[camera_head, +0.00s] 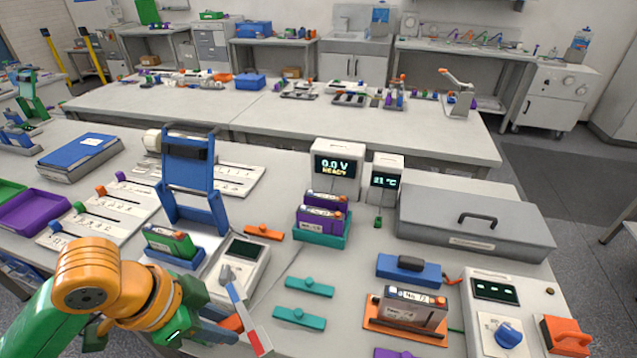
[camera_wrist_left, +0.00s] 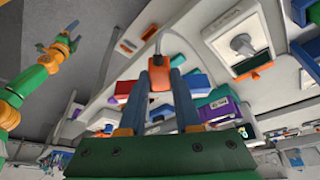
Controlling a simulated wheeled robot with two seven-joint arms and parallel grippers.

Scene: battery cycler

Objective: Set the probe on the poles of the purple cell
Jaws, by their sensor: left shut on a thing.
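My left gripper (camera_head: 238,318) is at the lower middle-left of the head view, low over the front of the bench. It is shut on an orange probe piece (camera_head: 231,324). The wrist view shows this orange piece (camera_wrist_left: 160,78) between the blue fingers, with a grey cable rising from it. Two purple cells (camera_head: 322,220) stand one behind the other in a teal holder (camera_head: 321,239), beyond and to the right of the gripper. The gripper is clear of them. A green and orange arm, seemingly my right, shows in the wrist view; its gripper (camera_wrist_left: 64,42) is too small to read.
A meter (camera_head: 338,168) reading 0.0 V READY stands behind the purple cells. A blue stand (camera_head: 190,180) with a green cell (camera_head: 170,243) is left. Teal pieces (camera_head: 303,287) lie in front; a dark cell (camera_head: 408,310) and a grey lidded case (camera_head: 475,222) are right.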

